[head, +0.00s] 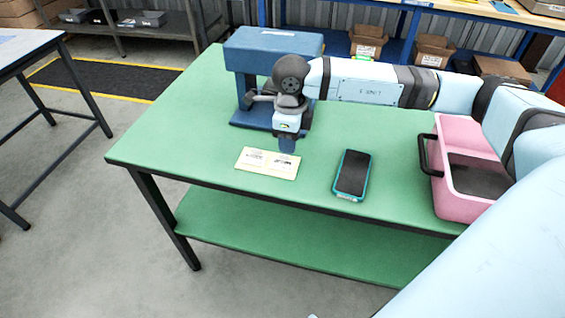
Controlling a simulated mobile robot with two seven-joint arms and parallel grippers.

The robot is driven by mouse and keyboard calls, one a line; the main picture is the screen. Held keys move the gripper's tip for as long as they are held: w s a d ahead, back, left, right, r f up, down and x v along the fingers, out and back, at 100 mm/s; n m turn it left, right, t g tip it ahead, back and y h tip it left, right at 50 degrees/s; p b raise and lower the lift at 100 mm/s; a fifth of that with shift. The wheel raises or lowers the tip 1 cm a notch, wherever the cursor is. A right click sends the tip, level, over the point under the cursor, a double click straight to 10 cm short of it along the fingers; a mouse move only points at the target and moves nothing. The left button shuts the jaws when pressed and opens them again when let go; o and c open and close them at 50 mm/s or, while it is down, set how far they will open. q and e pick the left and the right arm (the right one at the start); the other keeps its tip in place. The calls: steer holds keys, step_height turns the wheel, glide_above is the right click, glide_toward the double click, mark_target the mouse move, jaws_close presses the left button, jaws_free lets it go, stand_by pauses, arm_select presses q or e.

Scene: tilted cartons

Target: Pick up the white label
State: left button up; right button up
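A flat pale cream-white label (265,163) with small dark print lies on the green table (210,130), near its front edge. A line down its middle makes it look like two panels or two pieces side by side; I cannot tell which. My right gripper (287,147) points down just over the label's back right edge. Its fingers show as one dark blue shape, so I cannot tell whether they are open, or whether they touch the label. My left gripper is out of view.
A phone in a teal case (352,174) lies right of the label. A pink box with a black handle (459,205) stands farther right. A blue machine (250,55) stands behind my gripper. The table's left part is clear. Cartons (433,50) sit on a back shelf.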

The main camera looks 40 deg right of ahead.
mark_target(282, 162)
step_height(282, 162, down, 4)
steer(key=shift+a+f, duration=0.1)
steer(key=shift+f, duration=0.15)
jaws_close()
steer(key=shift+r, duration=0.1)
